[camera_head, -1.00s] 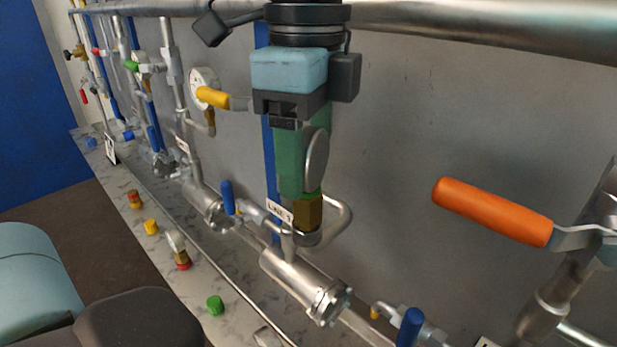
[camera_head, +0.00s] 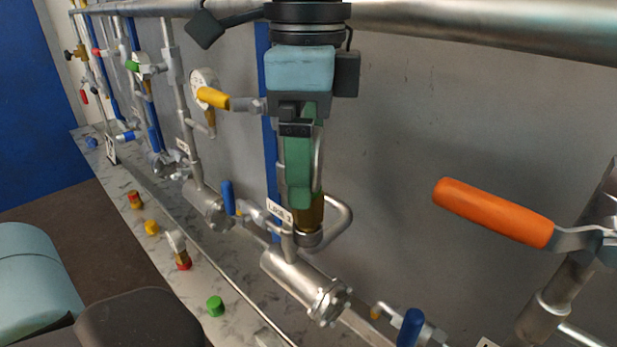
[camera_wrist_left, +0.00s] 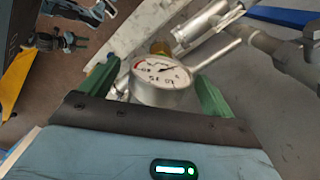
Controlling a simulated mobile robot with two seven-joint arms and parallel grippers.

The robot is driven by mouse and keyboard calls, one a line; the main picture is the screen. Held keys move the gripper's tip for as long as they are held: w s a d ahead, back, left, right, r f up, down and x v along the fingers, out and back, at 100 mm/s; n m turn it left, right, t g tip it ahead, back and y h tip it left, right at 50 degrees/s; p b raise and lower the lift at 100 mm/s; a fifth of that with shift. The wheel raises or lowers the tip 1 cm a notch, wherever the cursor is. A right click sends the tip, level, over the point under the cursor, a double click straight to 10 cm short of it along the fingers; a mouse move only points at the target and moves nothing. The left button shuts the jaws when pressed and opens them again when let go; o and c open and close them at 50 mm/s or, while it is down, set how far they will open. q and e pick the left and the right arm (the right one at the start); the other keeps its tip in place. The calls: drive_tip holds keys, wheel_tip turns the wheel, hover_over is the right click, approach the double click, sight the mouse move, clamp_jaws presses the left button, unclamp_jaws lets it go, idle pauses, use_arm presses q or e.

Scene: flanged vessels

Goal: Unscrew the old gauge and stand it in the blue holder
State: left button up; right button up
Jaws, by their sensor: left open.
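My left gripper (camera_head: 301,185) reaches down from above with its green fingers at the gauge on the nearest flanged vessel (camera_head: 305,287). In the left wrist view, the old gauge (camera_wrist_left: 160,80) has a round white dial and sits between the two parted green fingers (camera_wrist_left: 156,92), with slight gaps at its sides. In the head view the fingers hide most of the gauge; a thin grey edge of its case shows beside them. Its brass fitting (camera_head: 310,212) stands upright on the vessel's pipe stub. I cannot make out the blue holder for certain. My right gripper is not in view.
A small gauge (camera_head: 176,242) with a red base stands on the marbled ledge, near a green cap (camera_head: 215,306) and a yellow cap (camera_head: 152,227). An orange valve handle (camera_head: 492,212) juts out at right. A steel pipe (camera_head: 480,18) runs overhead.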

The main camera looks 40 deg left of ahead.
use_arm(q)
drive_tip(key=shift+r, duration=3.95)
